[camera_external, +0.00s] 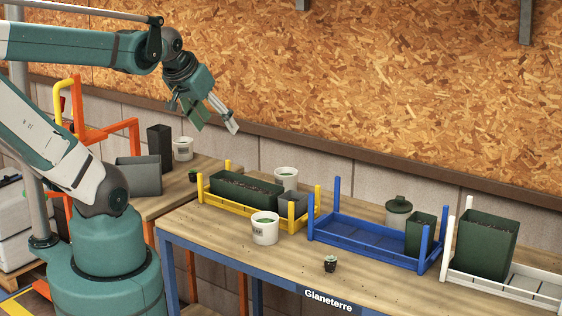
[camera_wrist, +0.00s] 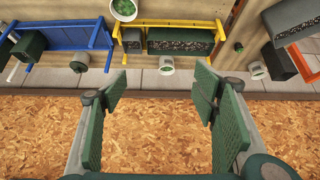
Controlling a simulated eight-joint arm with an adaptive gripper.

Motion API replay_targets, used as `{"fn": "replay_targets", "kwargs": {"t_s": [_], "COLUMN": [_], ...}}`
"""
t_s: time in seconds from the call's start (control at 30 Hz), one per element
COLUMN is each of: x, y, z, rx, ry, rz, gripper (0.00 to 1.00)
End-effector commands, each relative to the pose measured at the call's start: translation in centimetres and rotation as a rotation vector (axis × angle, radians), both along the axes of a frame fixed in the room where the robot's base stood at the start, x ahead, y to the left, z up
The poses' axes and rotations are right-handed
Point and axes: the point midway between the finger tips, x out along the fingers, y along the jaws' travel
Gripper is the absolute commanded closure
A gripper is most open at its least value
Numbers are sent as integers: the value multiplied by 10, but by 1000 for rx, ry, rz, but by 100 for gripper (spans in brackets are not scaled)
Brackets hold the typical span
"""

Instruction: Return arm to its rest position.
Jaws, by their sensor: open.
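My gripper (camera_external: 212,117) is raised high at the upper left of the external view, above and behind the workbench, in front of the wood-chip wall panel. Its two green finger pads are spread apart. In the wrist view my gripper (camera_wrist: 160,92) is open, with nothing between the pads, only the wall panel and the wall behind. It touches none of the objects on the bench.
The bench (camera_external: 375,278) holds a yellow rack (camera_external: 236,208) with a dark planter, a blue rack (camera_external: 362,238), a white rack (camera_external: 505,283), white pots and a small plant pot (camera_external: 330,263). An orange frame (camera_external: 77,105) stands at left. The air around my gripper is clear.

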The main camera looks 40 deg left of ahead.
Motion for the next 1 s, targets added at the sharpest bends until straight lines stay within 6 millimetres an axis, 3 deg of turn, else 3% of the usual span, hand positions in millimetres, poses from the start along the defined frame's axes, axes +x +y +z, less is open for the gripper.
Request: {"fn": "replay_targets", "kwargs": {"t_s": [0.03, 0.1, 0.4, 1.0], "x": [0, 0, 0, 0], "y": [0, 0, 0, 0], "z": [-15, -26, -64, -72], "rx": [0, 0, 0, 0], "ry": [0, 0, 0, 0], "rz": [0, 0, 0, 0], "gripper": [41, 41, 41, 41]}}
